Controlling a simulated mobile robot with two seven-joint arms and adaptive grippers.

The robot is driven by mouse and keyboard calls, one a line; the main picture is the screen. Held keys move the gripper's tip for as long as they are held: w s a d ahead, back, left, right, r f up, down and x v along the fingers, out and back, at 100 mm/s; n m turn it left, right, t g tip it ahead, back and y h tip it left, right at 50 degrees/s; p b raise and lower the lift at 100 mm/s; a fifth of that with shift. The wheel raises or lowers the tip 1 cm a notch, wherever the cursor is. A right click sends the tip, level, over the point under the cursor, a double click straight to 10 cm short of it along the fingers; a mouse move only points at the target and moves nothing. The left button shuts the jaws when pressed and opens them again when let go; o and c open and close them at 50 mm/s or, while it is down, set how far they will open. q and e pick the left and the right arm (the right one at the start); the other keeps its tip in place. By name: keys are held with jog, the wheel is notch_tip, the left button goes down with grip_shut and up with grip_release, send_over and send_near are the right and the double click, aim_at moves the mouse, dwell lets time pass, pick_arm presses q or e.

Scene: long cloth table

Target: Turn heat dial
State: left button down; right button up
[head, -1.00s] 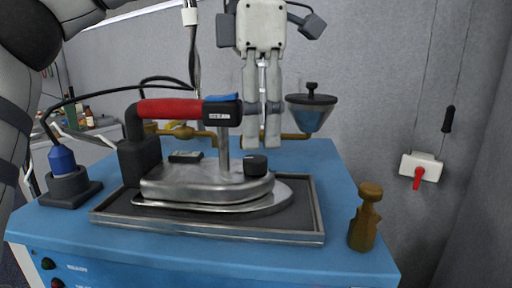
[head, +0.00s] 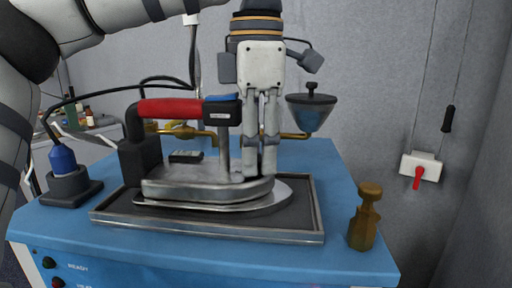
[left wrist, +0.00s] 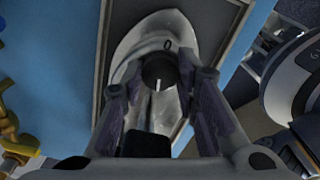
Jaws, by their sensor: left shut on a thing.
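The iron (head: 205,183) with a red handle stands on a dark tray with a metal rim (head: 110,218). Its heat dial (left wrist: 159,72) is a round black knob on the iron's top, with a white line pointing down in the left wrist view. A 0 mark is on the metal just above the dial there. My left gripper (head: 259,172) comes down from above, its fingers on both sides of the dial and closed on it; it also shows in the left wrist view (left wrist: 161,82). The fingers hide the dial in the head view. My right gripper is out of view.
A blue funnel (head: 311,115) and brass pipe stand behind. A switch with a red lever (head: 419,172) is on the wall.

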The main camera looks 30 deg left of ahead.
pick_arm(q)
jog(key=shift+m, duration=2.8)
jog(key=c, duration=1.2)
grip_release()
jog(key=shift+c, duration=0.2)
